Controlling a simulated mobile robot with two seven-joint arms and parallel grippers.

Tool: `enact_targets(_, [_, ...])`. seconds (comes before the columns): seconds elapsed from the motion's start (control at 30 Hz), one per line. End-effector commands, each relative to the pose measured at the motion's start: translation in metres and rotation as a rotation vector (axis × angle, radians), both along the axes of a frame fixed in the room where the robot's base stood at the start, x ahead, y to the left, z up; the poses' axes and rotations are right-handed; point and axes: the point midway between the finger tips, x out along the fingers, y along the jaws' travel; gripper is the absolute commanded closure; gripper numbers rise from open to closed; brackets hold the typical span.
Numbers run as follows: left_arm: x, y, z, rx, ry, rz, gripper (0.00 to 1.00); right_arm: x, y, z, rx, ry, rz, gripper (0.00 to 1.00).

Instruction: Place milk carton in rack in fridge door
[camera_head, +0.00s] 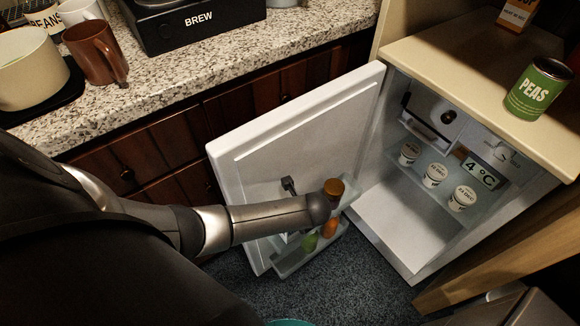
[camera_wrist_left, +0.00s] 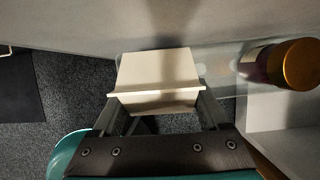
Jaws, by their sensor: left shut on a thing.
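In the left wrist view my left gripper (camera_wrist_left: 158,112) is shut on the pale milk carton (camera_wrist_left: 155,72), whose gabled top faces the camera. The carton is beside the inner face of the fridge door, by a clear rack (camera_wrist_left: 228,85). I cannot tell whether the carton rests on the rack. A jar with a golden-brown lid (camera_wrist_left: 300,65) stands to the right, apart from the carton. In the head view the fridge door (camera_head: 300,120) is open, and my left arm hides the carton and most of the gripper. My right gripper is not in view.
The lower door rack (camera_head: 290,262) holds a green bottle (camera_head: 309,241) and an orange one (camera_head: 330,228). White tubs (camera_head: 435,174) stand inside the fridge. A peas can (camera_head: 538,90) is on top. A granite counter (camera_head: 190,75) runs behind the door.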

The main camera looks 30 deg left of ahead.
Motion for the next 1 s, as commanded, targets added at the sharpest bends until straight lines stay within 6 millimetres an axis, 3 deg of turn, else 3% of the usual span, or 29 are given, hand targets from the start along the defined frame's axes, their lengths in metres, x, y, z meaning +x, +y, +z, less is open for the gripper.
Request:
enact_targets(0.47, [0.0013, -0.0003, -0.0057, 0.000, -0.002, 0.000, 1.00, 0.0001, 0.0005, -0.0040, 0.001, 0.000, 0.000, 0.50])
enact_targets(0.5, [0.0013, -0.0002, -0.0050, 0.000, -0.002, 0.000, 0.18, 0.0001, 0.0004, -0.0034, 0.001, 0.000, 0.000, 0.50])
enact_targets(0.67, [0.0009, -0.0001, -0.0051, 0.000, -0.002, 0.000, 0.00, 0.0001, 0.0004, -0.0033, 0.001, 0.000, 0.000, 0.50])
enact_targets(1.0, [-0.0007, -0.0001, -0.0061, -0.001, 0.001, 0.000, 0.00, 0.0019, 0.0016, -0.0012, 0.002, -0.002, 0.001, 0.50])
